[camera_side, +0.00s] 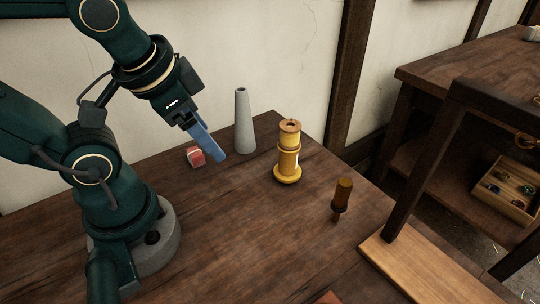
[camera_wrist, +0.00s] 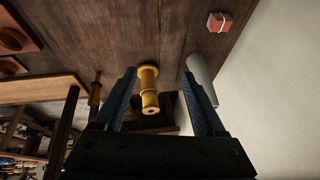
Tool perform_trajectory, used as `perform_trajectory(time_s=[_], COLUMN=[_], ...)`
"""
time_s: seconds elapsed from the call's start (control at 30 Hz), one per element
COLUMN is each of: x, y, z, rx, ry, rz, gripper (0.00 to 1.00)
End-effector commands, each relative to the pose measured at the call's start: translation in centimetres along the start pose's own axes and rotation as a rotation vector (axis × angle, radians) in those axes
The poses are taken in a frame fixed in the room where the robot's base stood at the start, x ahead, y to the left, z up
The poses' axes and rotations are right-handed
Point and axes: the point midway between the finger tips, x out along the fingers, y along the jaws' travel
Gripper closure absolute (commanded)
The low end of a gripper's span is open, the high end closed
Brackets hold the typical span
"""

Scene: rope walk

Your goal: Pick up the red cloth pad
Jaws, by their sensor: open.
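The red cloth pad (camera_side: 196,157) is a small red block with a pale band, lying on the table near the wall. It also shows at the upper right of the wrist view (camera_wrist: 219,22). My gripper (camera_side: 217,156) is in the air above the table, just right of the pad in the side view, with blue fingers pointing down and right. In the wrist view my gripper (camera_wrist: 161,82) has its two fingers wide apart with nothing gripped, and the pad lies outside them. How high the fingertips are above the table is hard to tell.
A grey cone (camera_side: 243,122) stands behind my gripper, near the wall. A yellow spool (camera_side: 288,158) stands to the right, with a dark wooden-handled tool (camera_side: 342,196) further right. A wooden frame (camera_side: 425,272) is at the right edge. The table's front middle is clear.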

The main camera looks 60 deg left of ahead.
Motion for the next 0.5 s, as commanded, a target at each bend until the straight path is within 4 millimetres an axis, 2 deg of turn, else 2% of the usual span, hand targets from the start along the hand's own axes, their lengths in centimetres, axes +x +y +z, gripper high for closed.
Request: perform_trajectory(time_s=[0.27,0.5], x=[3.0,5.7], y=[-3.6,-6.3], z=[2.1,2.7], rx=[0.325,0.667], ry=[-0.320,-0.587], rz=[-0.166,-0.295], gripper=[0.28,0.28])
